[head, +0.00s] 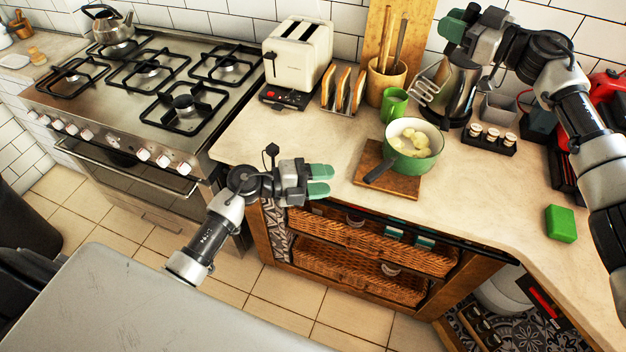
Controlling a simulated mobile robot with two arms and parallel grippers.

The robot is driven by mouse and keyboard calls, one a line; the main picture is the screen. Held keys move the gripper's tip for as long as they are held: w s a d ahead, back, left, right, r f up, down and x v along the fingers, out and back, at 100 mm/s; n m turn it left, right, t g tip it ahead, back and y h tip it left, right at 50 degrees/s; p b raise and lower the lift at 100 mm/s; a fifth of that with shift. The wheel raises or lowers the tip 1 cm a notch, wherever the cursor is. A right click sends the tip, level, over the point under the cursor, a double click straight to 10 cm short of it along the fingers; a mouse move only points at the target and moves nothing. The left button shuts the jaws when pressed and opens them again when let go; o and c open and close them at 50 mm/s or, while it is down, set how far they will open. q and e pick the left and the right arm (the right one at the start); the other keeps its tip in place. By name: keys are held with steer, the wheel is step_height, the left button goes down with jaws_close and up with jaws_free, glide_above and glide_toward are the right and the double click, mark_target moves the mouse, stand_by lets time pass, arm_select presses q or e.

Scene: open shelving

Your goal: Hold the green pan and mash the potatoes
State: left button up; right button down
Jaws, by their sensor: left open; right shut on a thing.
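The green pan (430,160) stands on a wooden board (400,187) on the counter, its dark handle pointing to the lower left. Several pale yellow potatoes (411,139) lie in it, looking whole. My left gripper (319,180) is open and empty, in front of the counter edge and left of the pan handle, apart from it. My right gripper (456,27) is high at the back right, shut on the masher. The masher's wire head (424,91) hangs below it, above and behind the pan; much of its handle is hard to make out.
A green mug (394,105), utensil pot (386,80), toast rack (343,90) and toaster (299,53) stand behind and left of the pan. A kettle (459,85) and jar tray (489,139) are right. A green block (560,223) lies further right, with clear counter around it.

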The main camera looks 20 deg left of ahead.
mark_target(365, 176)
arm_select(q)
steer(key=x, duration=1)
jaws_close()
steer(key=c, duration=0.8)
jaws_free()
jaws_close()
arm_select(e)
steer(key=c, duration=1.5)
jaws_free()
jaws_close()
